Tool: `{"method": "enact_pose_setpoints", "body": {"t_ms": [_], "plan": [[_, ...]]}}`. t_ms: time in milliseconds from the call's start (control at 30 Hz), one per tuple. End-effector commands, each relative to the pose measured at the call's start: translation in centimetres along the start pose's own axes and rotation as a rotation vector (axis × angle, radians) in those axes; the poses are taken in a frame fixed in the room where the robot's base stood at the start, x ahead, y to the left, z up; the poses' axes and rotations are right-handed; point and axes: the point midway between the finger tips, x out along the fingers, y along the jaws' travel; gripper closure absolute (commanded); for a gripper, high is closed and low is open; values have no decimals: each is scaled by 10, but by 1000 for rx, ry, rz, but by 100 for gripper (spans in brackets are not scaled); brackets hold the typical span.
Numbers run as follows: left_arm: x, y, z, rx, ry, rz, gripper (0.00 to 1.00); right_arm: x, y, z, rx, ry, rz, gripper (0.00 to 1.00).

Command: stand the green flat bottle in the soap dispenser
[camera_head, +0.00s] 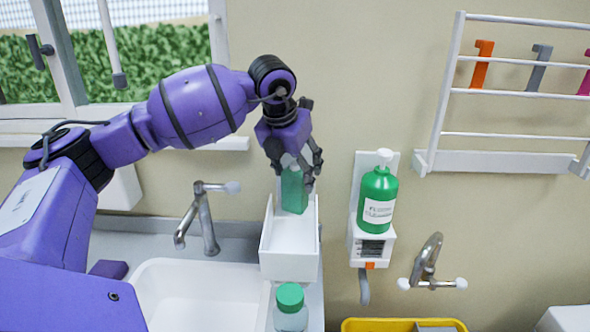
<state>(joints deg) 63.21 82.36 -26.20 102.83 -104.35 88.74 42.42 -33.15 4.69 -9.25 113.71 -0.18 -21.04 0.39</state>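The green flat bottle (294,192) is upright with its top between the fingers of my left gripper (294,163). The fingers close around its upper end and partly hide it. The bottle is over the back part of a white open-topped holder (289,266); I cannot tell whether its base touches the holder's floor. To the right, a white wall dispenser (360,245) carries a green pump bottle (378,196) with a white label. It has a lever below. I cannot tell which of the two is the soap dispenser named. My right gripper is out of view.
A clear bottle with a green cap (290,297) stands in front of the white holder. A tap (205,220) and white basin (190,290) are on the left. Another tap (428,262) and a yellow crate (400,325) are at lower right. A wall rack (500,160) is at upper right.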

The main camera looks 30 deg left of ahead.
Motion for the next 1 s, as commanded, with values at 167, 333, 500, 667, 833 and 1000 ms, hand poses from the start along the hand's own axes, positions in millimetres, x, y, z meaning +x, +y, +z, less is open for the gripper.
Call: {"method": "enact_pose_setpoints", "body": {"t_ms": [167,333,500,667,833,1000], "plan": [[0,0,0,0,0,0,37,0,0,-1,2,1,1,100],[-4,0,2,0,-2,-1,37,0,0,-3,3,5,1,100],[-25,0,3,0,-4,0,37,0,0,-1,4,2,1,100],[-61,0,3,0,-5,-1,37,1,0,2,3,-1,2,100],[-95,0,2,0,-3,0,37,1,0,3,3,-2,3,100],[-117,0,2,0,-1,0,37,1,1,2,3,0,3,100]]}}
